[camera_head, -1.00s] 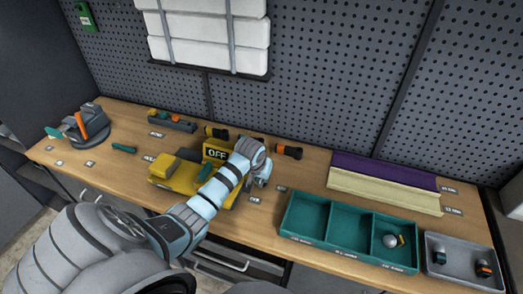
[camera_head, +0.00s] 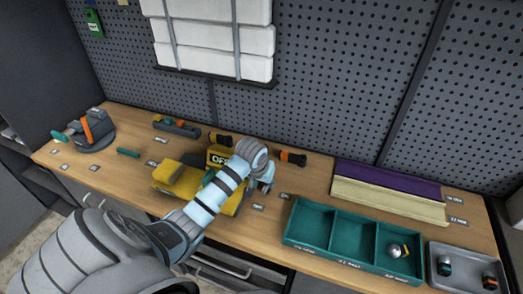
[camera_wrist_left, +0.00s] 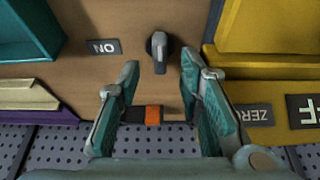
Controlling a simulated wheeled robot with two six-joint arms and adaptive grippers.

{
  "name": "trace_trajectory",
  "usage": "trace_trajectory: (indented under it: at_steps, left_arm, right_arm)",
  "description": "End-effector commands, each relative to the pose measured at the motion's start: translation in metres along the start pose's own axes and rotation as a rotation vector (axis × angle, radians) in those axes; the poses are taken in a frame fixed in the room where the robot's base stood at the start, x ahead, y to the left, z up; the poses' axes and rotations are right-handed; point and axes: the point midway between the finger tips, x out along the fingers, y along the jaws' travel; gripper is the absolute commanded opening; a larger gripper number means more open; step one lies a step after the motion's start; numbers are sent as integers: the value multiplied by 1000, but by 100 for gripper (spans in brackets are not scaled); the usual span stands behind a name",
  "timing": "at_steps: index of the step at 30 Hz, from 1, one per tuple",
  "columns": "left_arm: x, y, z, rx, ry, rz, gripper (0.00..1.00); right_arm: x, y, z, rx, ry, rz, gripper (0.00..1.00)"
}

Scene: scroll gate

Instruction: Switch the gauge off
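The yellow gauge (camera_head: 172,178) stands mid-bench in the head view, with a dark display (camera_head: 218,160) reading OFF, partly covered by my left arm. It is at the right edge of the left wrist view (camera_wrist_left: 270,25). My left gripper (camera_head: 265,186) is pointed down just right of the gauge. In the left wrist view its two teal fingers (camera_wrist_left: 160,72) are apart, with nothing held. A small grey and black switch-like knob (camera_wrist_left: 159,50) shows between and just beyond the fingertips, with a label (camera_wrist_left: 103,47) beside it. My right gripper is not in view.
An orange and black cylinder (camera_head: 291,158) lies behind the gripper. A teal compartment tray (camera_head: 333,248) and a grey tray (camera_head: 440,268) are to the right. Purple (camera_head: 385,177) and cream strips lie behind them. A grey device (camera_head: 92,130) stands far left.

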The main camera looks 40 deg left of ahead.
Motion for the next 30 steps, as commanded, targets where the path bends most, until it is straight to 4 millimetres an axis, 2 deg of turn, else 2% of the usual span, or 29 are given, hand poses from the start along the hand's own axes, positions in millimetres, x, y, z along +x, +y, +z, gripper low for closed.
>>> trace_trajectory:
  at_steps: [3, 6, 10, 27, 29, 30]
  left_arm:
    - [-35, 0, -2, 3, 5, -1, 33]
    - [-60, 0, 0, 2, 3, -1, 33]
    - [-79, 0, 0, 1, 1, 1, 33]
    - [-82, 0, 1, 2, -3, 1, 33]
    - [-79, 3, 9, 16, -6, 2, 33]
    - [-74, 7, 20, 37, -11, 4, 33]
  right_arm:
    - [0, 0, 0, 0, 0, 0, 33]
    - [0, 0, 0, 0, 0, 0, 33]
    - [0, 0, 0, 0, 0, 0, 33]
    - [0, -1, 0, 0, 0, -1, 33]
    - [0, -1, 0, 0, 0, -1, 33]
    - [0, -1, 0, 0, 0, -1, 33]
